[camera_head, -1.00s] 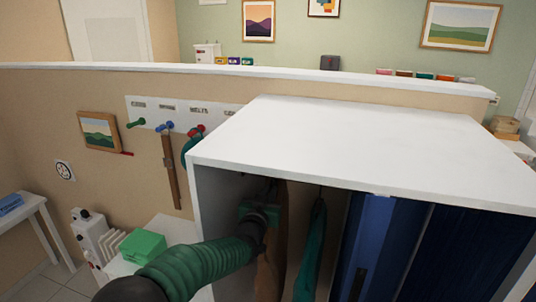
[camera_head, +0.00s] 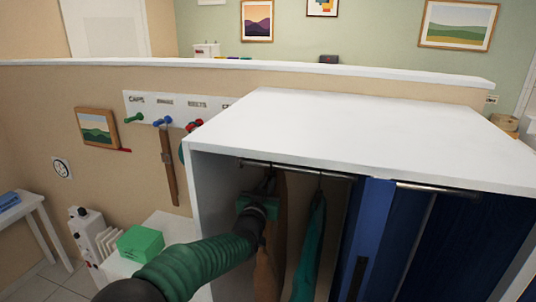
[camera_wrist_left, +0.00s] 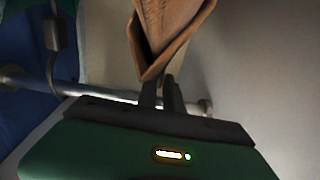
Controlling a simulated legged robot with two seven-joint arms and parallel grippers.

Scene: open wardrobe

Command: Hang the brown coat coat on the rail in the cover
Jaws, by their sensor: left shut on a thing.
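The brown coat (camera_head: 268,262) hangs inside the left bay of the white wardrobe (camera_head: 370,135). My left gripper (camera_head: 266,190) is inside this bay at the top of the coat, just below the rail (camera_head: 300,171). In the left wrist view, the gripper (camera_wrist_left: 162,95) is shut at the narrow end of the brown coat (camera_wrist_left: 172,35). The rail (camera_wrist_left: 60,88) passes behind the fingers there. The hook is hidden, and I cannot tell whether it rests on the rail. My right gripper is not in view.
A teal garment (camera_head: 312,245) hangs right of the coat, close by. A blue panel (camera_head: 372,235) stands further right. The wardrobe's left wall is close to my arm. A green box (camera_head: 140,243) and a wall hook board (camera_head: 175,108) are outside, left.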

